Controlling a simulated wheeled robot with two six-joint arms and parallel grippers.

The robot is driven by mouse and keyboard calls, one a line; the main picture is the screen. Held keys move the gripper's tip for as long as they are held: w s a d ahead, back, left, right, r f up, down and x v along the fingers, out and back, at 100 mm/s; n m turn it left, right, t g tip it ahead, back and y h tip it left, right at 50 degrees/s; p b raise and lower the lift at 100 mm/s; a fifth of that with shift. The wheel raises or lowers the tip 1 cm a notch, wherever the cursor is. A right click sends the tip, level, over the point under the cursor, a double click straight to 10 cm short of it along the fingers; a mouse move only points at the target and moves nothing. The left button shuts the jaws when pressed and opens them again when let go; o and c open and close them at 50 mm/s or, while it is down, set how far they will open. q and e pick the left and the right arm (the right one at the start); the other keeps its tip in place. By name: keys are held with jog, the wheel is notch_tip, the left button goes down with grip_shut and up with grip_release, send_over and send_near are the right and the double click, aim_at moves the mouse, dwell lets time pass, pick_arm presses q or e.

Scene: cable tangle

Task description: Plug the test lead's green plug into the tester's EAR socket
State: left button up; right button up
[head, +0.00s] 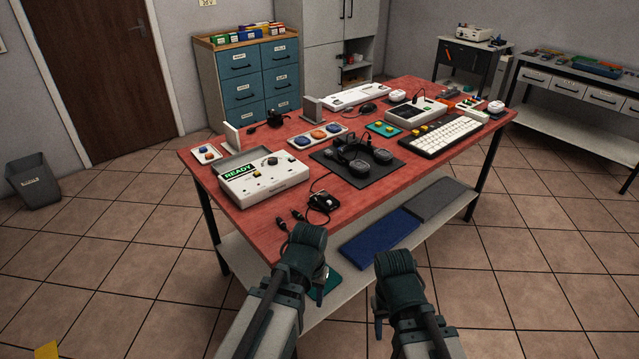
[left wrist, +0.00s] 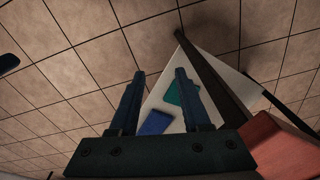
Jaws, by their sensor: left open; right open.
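The tester (head: 264,184), a white box with a green READY display, stands at the front left of the red table. Its socket labels are too small to read, so I cannot pick out EAR. Dark cable ends (head: 297,214) lie near the table's front edge beside a small black device (head: 323,202). I cannot make out a green plug. My left gripper (head: 306,240) is in front of the table edge; in the left wrist view its two fingers (left wrist: 161,73) are apart with nothing between them. My right gripper (head: 395,266) is further right, open, away from the table.
A black mat (head: 330,168) with headphones (head: 366,151) lies right of the tester. A tray of coloured round pieces (head: 318,136), a keyboard (head: 440,136) and another device (head: 415,111) stand behind. A lower shelf (head: 350,277) holds a blue mat (head: 380,238). Bare tabletop shows around the black device.

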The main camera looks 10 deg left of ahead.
pick_arm(q)
notch_tip(320, 180, up, 5)
jog(key=w+a+n+p, duration=0.1)
jog(key=a+p, duration=0.1)
jog(key=p, duration=0.1)
pick_arm(e)
notch_tip(320, 180, up, 7)
jog(key=p, duration=0.2)
pick_arm(q)
jog(key=n+t+y, duration=0.5)
jog(key=n+y, duration=0.3)
jog(key=n, duration=0.3)
send_near(299, 214)
jog(key=b+x, duration=0.4)
jog(key=x, duration=0.1)
jog(key=shift+w+a+f+b, duration=0.1)
jog(key=shift+f+b, duration=0.2)
jog(key=shift+b, duration=0.05)
jog(key=shift+b+x, duration=0.6)
jog(key=shift+x, duration=0.5)
pick_arm(e)
jog(key=shift+f, duration=2.95)
pick_arm(q)
jog(key=shift+a+r, duration=0.1)
jog(key=shift+c, duration=0.3)
grip_shut()
